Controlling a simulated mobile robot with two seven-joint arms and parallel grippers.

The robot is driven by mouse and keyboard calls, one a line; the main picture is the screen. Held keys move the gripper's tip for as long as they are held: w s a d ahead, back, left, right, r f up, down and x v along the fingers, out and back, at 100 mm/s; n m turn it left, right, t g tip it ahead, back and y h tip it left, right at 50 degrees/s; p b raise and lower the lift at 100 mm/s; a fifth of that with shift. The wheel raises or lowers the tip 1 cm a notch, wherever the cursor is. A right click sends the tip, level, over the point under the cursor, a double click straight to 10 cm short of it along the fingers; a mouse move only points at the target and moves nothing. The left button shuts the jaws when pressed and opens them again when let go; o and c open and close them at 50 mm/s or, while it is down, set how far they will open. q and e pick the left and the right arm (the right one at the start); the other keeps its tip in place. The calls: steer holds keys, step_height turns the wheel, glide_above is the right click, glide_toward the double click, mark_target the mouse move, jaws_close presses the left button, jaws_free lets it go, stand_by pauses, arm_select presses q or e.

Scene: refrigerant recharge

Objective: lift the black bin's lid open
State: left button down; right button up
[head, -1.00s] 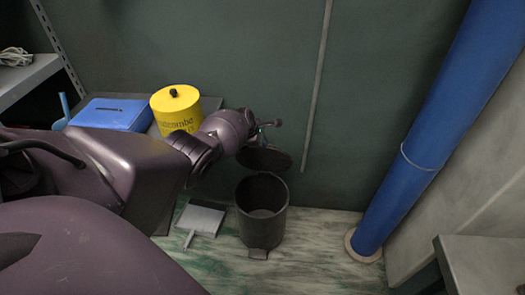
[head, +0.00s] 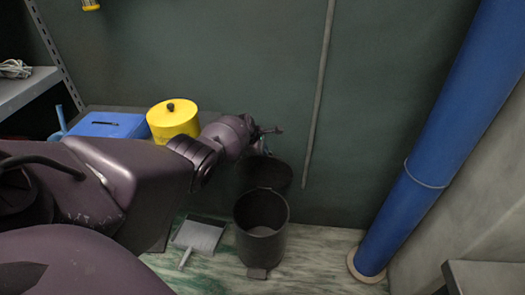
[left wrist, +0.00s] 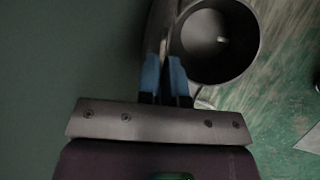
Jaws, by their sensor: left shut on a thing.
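The black bin (head: 262,235) stands upright on the floor, its round mouth uncovered. Its dark round lid (head: 272,174) stands raised behind the rim, against the wall side. My left gripper (head: 264,142) is at the lid's upper edge, shut on the lid; the exact contact is hard to see. In the left wrist view the blue fingertips (left wrist: 165,78) are close together on a thin edge-on strip, with the open bin (left wrist: 215,42) beyond to the right. My right gripper is not in view.
A yellow canister (head: 173,120) and a blue box (head: 108,125) stand on a low surface at left. A dustpan (head: 200,235) lies on the floor left of the bin. A thick blue pipe (head: 440,140) rises at right. The floor between bin and pipe is clear.

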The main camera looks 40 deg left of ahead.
arm_select(q)
steer(key=c, duration=1.3)
jaws_free()
steer(key=p+v, duration=0.4)
steer(key=v, duration=0.3)
steer(key=shift+r, duration=0.3)
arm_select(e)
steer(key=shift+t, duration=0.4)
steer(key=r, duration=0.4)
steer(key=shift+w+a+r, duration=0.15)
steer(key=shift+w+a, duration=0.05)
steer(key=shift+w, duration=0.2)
arm_select(q)
steer(key=shift+f, duration=0.1)
